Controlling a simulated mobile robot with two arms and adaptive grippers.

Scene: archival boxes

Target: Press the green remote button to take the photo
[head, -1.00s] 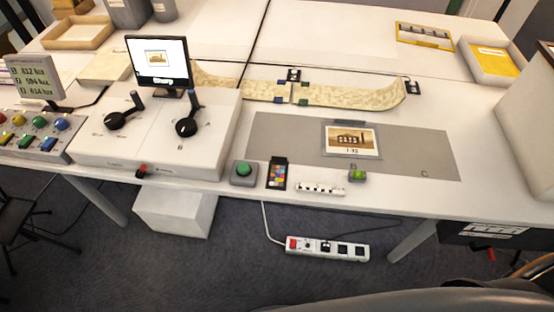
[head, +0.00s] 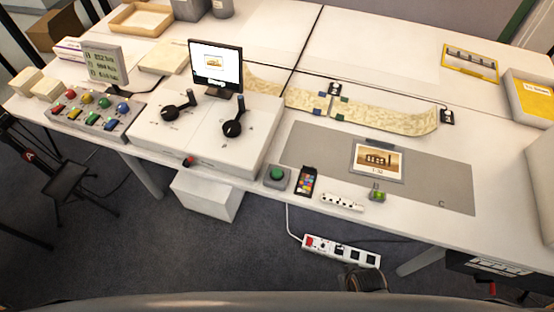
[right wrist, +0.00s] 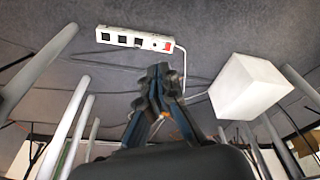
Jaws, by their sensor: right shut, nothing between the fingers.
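A grey box with a round green button (head: 277,175) sits near the front edge of the white table in the head view. The button's dome faces up and nothing touches it. A monitor (head: 216,66) left of it shows a small picture of a building. A photo card (head: 378,162) lies on the grey mat (head: 447,192) to the right. My right gripper (right wrist: 160,82) shows in the right wrist view with its fingers together and empty, over the dark floor. It is not at the button. My left gripper is in neither view.
A colour chart (head: 306,181), a white strip (head: 343,202) and a small green-topped block (head: 377,195) lie right of the button. Two levers (head: 233,127) stand on the white console. A power strip (right wrist: 135,38) and white box (right wrist: 250,86) are under the table.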

